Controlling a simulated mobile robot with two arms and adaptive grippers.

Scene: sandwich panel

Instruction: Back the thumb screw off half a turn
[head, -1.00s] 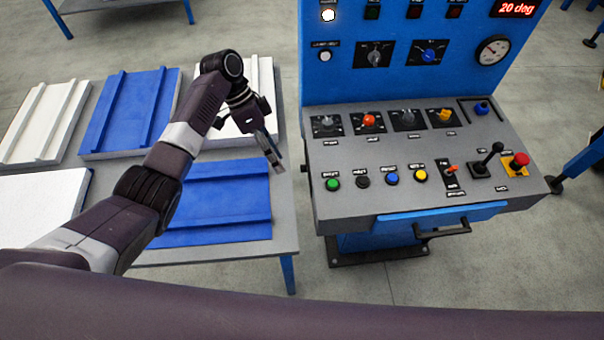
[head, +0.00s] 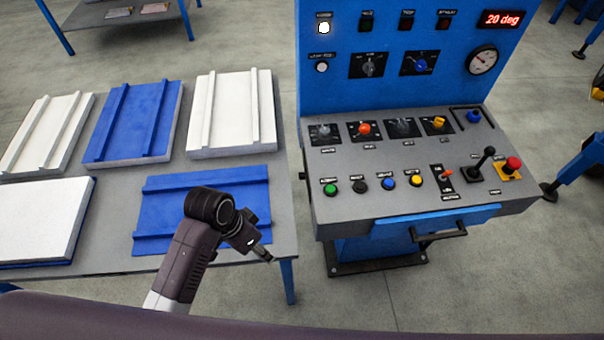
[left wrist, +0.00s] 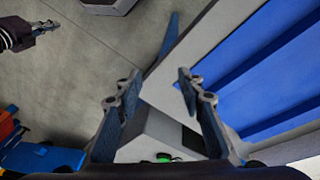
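A small dark knob (head: 302,175) sticks out of the left side of the grey console (head: 400,205) in the head view. It is too small to tell for sure that it is the thumb screw. My left gripper (head: 266,257) is low over the right front edge of the table, left of the console and away from the knob. In the left wrist view my left gripper (left wrist: 155,88) has its fingers apart with nothing between them. My right gripper (left wrist: 47,27) seems to show at the upper left of that view, too small to read; the head view does not show it.
The grey table (head: 220,257) holds white and blue ribbed panels, one blue panel (head: 165,200) partly behind my left arm. The console top carries buttons, knobs and a lever (head: 485,160). A red display (head: 502,19) reads 20 deg. A narrow floor gap separates table and console.

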